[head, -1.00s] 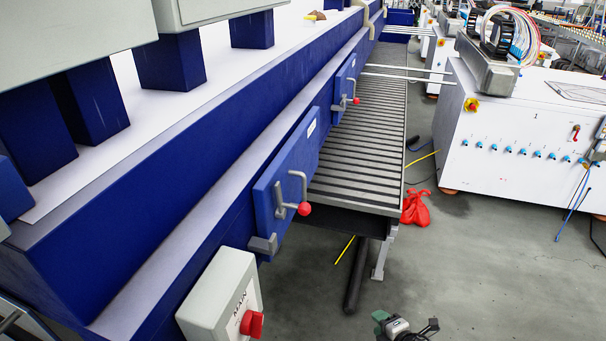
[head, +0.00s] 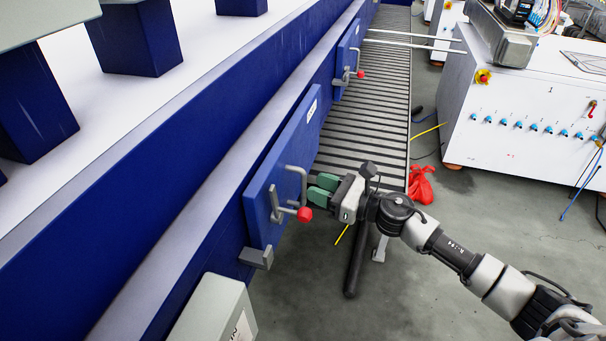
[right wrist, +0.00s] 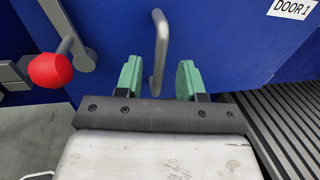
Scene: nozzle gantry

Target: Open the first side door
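The first side door (head: 285,165) is a blue panel on the long blue machine, and it looks closed. It shows a "DOOR 1" label in the right wrist view (right wrist: 292,8). A grey bar handle (head: 302,184) stands out from the door. Beside it is a latch lever with a red knob (head: 305,214), also seen in the right wrist view (right wrist: 50,70). My right gripper (head: 318,188) is open, with green fingers at the handle. In the right wrist view the handle (right wrist: 160,45) rises between the spread fingertips (right wrist: 158,78), with gaps on both sides. My left gripper is not in view.
A grey switch box (head: 215,310) stands at the lower left. A roller conveyor (head: 370,110) runs along the machine behind the door. A second side door (head: 346,60) is further back. A white cabinet (head: 530,120) stands at right; grey floor lies between.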

